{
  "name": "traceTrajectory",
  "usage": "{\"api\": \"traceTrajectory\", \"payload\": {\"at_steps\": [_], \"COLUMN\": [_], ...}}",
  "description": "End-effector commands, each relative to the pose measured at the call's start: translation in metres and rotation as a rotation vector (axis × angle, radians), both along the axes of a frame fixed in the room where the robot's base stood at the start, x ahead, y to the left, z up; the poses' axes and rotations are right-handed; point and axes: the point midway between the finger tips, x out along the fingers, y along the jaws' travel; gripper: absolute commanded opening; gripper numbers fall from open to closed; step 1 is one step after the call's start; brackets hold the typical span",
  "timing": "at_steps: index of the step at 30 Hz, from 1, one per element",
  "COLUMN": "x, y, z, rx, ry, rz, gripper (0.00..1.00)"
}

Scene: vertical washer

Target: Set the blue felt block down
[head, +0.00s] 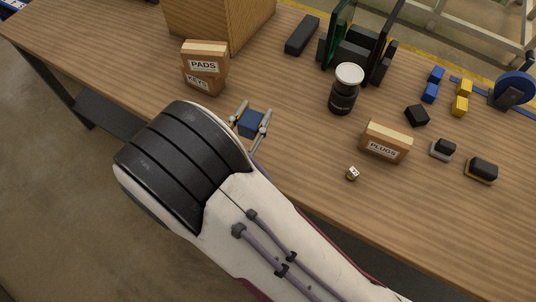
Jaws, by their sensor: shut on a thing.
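My gripper (252,123) shows just beyond the black end of my arm, over the front part of the wooden table (290,95). Its two pale fingers stand on either side of the blue felt block (250,124) and are shut on it. Only part of the block shows, between the fingers. I cannot tell from this view whether its underside touches the table. My arm covers the lower middle of the view and hides the table's front edge there.
Boxes labelled PADS (204,66) and PLUGS (385,142) stand left and right. A dark jar (343,90) stands behind, and a small white cube (352,173) lies near the front. Several small blocks sit at right. The tabletop between gripper and jar is clear.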

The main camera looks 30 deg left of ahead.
Motion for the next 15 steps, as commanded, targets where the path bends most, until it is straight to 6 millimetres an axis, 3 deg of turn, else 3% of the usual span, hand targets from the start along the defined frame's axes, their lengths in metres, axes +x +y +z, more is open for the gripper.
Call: {"api": "traceTrajectory", "payload": {"at_steps": [6, 15], "x": [0.004, 0.003], "y": [-0.029, -0.048], "z": [0.000, 0.001], "rx": [0.005, -0.009], "ry": [0.002, 0.001], "rz": [-0.137, -0.211], "gripper": [0.15, 0.15]}}
